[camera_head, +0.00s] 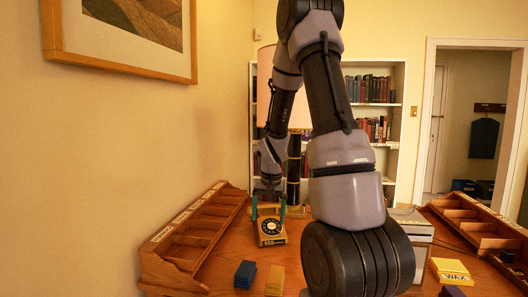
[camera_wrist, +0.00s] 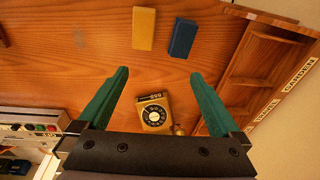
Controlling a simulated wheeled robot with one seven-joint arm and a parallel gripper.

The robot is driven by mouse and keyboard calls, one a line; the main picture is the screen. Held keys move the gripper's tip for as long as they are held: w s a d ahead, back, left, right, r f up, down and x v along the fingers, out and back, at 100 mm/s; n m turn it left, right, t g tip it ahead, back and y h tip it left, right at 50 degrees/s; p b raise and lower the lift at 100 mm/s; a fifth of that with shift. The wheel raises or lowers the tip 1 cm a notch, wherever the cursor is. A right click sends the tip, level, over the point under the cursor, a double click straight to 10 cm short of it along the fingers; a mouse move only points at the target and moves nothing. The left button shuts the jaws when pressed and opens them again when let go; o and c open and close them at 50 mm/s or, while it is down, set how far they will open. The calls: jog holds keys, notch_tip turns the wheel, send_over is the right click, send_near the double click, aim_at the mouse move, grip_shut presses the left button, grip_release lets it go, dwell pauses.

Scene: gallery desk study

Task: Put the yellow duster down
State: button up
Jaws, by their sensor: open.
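A yellow block-like stack (camera_head: 275,280), which looks like the yellow duster, lies on the wooden desk (camera_head: 230,262) near its front edge. It also shows in the wrist view (camera_wrist: 144,28), flat on the desk top. A dark blue one (camera_head: 245,274) of similar shape lies just to its left in the head view. My gripper (camera_head: 268,210) is farther back over the desk, with its two teal fingers spread apart. In the wrist view my gripper (camera_wrist: 158,75) holds nothing, and the yellow stack is beyond the fingertips, apart from them.
A yellow-framed black dial device (camera_head: 270,229) stands under my fingers. A wooden compartment rack (camera_head: 190,238) runs along the left edge, another (camera_head: 480,222) along the right. A light box (camera_head: 410,232) and a yellow block marked WAX (camera_head: 452,268) are at the right. Bare desk lies around the two stacks.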

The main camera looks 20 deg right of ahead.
jog(key=s+a+r+t, duration=0.1)
jog(key=s+a+r, duration=0.2)
jog(key=r, duration=0.5)
jog(key=s+a+r+t, duration=0.2)
jog(key=s+r, duration=0.1)
jog(key=r, duration=0.6)
jog(key=s+a+r+n+t+y, duration=0.1)
jog(key=s+a+r, duration=0.1)
jog(key=s+r, duration=0.3)
jog(key=s+a+r+n+t+y, duration=0.1)
jog(key=s+a+r, duration=0.2)
jog(key=s, duration=0.6)
jog(key=shift+a+r+t, duration=0.25)
jog(key=shift+r+t, duration=0.05)
jog(key=shift+r, duration=0.6)
jog(key=shift+w, duration=0.1)
